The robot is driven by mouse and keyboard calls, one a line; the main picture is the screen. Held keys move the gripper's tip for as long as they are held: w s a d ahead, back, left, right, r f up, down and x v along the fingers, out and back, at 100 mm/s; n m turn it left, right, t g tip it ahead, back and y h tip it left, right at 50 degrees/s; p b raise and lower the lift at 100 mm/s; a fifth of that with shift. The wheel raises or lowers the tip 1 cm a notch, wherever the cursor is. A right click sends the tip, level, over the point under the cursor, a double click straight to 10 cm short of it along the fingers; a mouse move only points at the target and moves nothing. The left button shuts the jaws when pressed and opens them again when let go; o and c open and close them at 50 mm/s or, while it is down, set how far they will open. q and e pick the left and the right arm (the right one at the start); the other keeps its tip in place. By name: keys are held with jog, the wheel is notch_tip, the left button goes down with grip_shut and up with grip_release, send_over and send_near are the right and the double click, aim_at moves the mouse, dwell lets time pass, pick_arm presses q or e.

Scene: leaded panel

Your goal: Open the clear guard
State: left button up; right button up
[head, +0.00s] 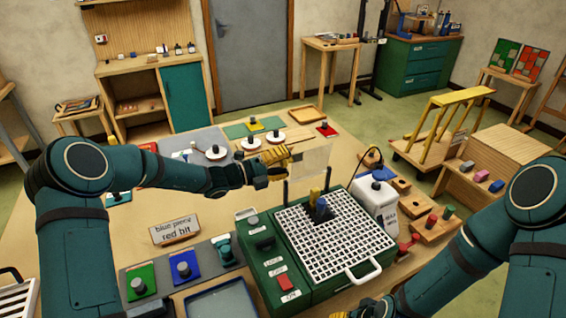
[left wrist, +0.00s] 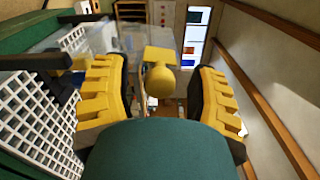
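The clear guard (head: 316,162) is a see-through panel at the back of the green machine (head: 322,285); it also shows in the left wrist view (left wrist: 128,38). A yellow knob (left wrist: 160,80) appears in front of the guard in the left wrist view. My left gripper (head: 283,160) is beside the guard's left side. In the left wrist view its two yellow fingers (left wrist: 158,95) stand wide apart, one on each side of the knob, with gaps to both. My right gripper (head: 372,308) is only partly visible at the bottom edge; its fingers are mostly hidden.
The machine has a white grid top (head: 345,250) with a yellow and a blue piece on it, and a red switch (head: 284,283). A white container (head: 376,203) stands to its right. A sign (head: 174,229) and coloured blocks on pads lie to the left.

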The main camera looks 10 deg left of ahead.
pick_arm(q)
jog(key=v, duration=1.2)
dwell(0.3)
